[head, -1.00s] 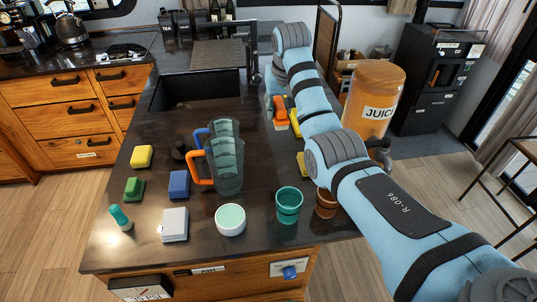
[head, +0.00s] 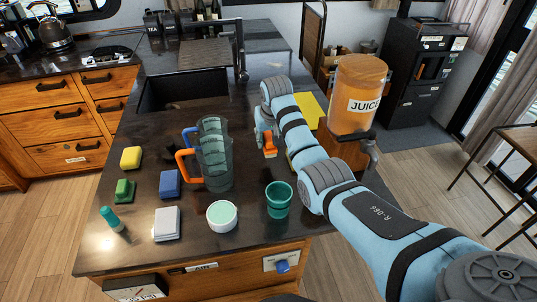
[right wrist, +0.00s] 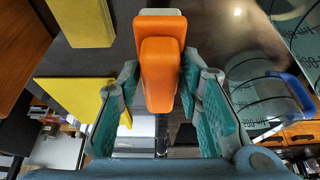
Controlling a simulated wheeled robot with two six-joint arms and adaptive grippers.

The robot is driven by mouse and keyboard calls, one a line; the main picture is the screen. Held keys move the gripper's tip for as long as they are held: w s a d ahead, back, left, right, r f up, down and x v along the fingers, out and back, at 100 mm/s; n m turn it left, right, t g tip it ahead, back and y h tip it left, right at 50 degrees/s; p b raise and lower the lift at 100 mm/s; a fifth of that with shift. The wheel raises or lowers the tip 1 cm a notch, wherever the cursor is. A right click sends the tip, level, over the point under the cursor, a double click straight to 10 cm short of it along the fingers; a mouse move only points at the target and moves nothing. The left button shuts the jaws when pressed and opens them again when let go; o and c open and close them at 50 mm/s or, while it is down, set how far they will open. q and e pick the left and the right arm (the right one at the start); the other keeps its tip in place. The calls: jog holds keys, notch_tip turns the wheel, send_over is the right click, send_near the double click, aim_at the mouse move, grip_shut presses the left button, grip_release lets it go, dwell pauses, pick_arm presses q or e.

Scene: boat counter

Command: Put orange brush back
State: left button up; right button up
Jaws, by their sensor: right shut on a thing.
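The orange brush (head: 270,147) is in my right gripper (head: 267,132), over the counter, right of the clear pitchers. In the right wrist view the orange brush (right wrist: 160,75) fills the space between the two fingers of the right gripper (right wrist: 161,70), which are shut on its sides. I cannot tell how high it is above the counter. My left gripper is not in view.
Clear pitchers (head: 217,165) with blue and orange handles stand left of the gripper. A teal cup (head: 279,203) and a white bowl (head: 222,217) stand nearer the front. A yellow item (head: 312,108) is partly behind my arm. The juice dispenser (head: 356,90) stands at right.

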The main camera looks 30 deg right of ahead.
jog(key=f, duration=0.6)
jog(key=shift+s+f, duration=0.2)
jog(key=shift+f, duration=0.1)
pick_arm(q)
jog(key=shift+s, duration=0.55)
pick_arm(e)
jog(key=shift+w+f, duration=0.1)
jog(key=o, duration=1.2)
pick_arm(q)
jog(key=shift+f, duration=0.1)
pick_arm(e)
jog(key=shift+o, duration=0.2)
jog(key=shift+f, duration=0.1)
